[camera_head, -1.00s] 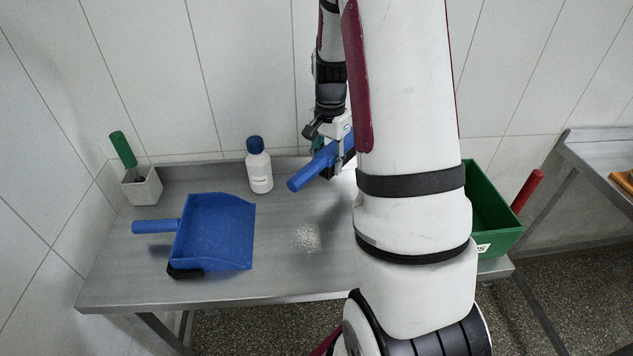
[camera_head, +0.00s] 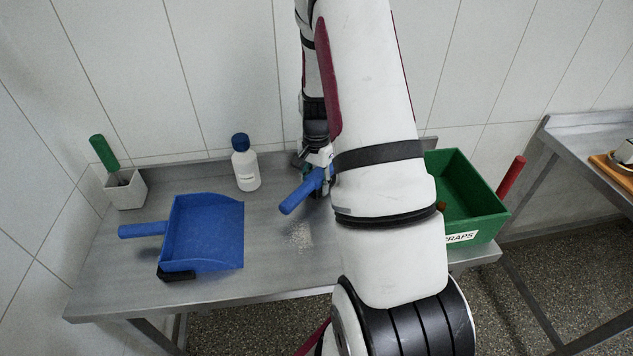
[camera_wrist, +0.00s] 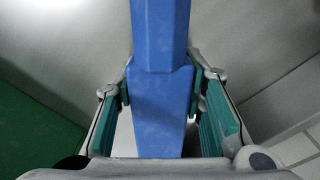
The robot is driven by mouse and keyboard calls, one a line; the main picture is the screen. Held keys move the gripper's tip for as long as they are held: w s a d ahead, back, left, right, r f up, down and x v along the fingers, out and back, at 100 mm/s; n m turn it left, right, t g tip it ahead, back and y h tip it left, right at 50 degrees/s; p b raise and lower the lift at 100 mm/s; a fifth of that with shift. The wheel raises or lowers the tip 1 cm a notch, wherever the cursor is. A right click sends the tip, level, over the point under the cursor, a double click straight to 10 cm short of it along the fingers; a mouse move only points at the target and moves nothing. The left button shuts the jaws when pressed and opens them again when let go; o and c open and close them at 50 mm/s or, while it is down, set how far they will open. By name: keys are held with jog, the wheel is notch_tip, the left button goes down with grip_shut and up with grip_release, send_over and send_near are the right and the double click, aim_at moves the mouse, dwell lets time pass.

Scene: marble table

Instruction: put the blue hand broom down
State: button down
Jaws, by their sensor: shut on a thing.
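The blue hand broom (camera_head: 300,194) shows in the head view at the back middle of the metal table. Its blue handle tilts down to the left; the rest is hidden behind my arm. My gripper (camera_head: 318,176) is shut on it. In the wrist view the blue broom (camera_wrist: 160,100) runs between the green-padded fingers of my gripper (camera_wrist: 160,92). I cannot tell whether the broom touches the table.
A blue dustpan (camera_head: 205,235) lies on the left of the table (camera_head: 270,272). A white bottle with blue cap (camera_head: 246,170) and a white holder with a green-handled tool (camera_head: 126,190) stand at the back. A green scraps bin (camera_head: 468,212) stands right. Crumbs (camera_head: 300,236) lie mid-table.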

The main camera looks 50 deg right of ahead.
jog(key=shift+f, duration=0.1)
jog(key=c, duration=1.1)
grip_release()
jog(key=shift+o, duration=0.2)
